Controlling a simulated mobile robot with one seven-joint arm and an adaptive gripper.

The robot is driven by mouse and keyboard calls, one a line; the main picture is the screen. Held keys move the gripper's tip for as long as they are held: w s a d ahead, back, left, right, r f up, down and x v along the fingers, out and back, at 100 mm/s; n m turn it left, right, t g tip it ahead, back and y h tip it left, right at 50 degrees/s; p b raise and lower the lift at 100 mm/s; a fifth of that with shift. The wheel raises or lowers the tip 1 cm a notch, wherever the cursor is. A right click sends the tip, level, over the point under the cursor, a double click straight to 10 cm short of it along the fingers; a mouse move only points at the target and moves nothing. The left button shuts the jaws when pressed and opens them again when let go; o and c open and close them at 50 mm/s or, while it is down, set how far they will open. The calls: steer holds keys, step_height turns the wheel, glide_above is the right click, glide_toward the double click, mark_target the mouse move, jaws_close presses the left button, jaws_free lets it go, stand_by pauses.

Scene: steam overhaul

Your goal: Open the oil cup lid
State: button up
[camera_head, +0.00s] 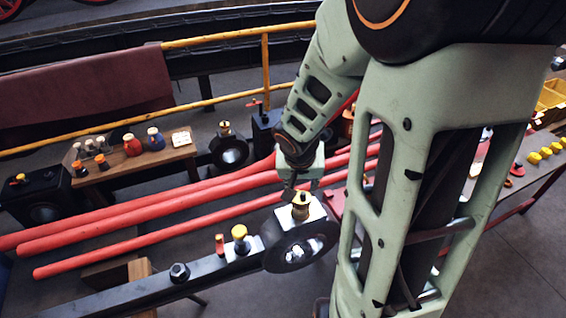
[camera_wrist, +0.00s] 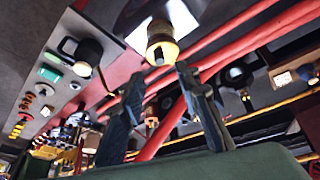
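A brass oil cup (camera_head: 301,207) stands upright on a white-topped black round housing (camera_head: 292,246) at the end of a dark beam. In the wrist view the oil cup (camera_wrist: 161,44) is at top centre, just beyond the fingertips. My gripper (camera_wrist: 159,73) is open, with a clear gap between its two dark fingers and nothing held. In the head view my gripper (camera_head: 292,189) is beside and slightly above the cup, partly hidden by my wrist. I cannot tell whether the fingers touch the cup. Its lid is too small to make out clearly.
Long red rods (camera_head: 150,222) run behind the housing. A yellow-topped fitting (camera_head: 239,238) and a small red fitting (camera_head: 219,244) stand on the beam to the left. A wooden bench (camera_head: 130,164) with bottles is further back. A yellow railing (camera_head: 265,70) stands behind.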

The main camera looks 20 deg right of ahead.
mark_target(303, 194)
steer(key=b+x, duration=0.3)
steer(key=x, duration=0.4)
steer(key=shift+d+f, duration=0.1)
steer(key=shift+f, duration=0.25)
steer(key=shift+c, duration=0.4)
jaws_close()
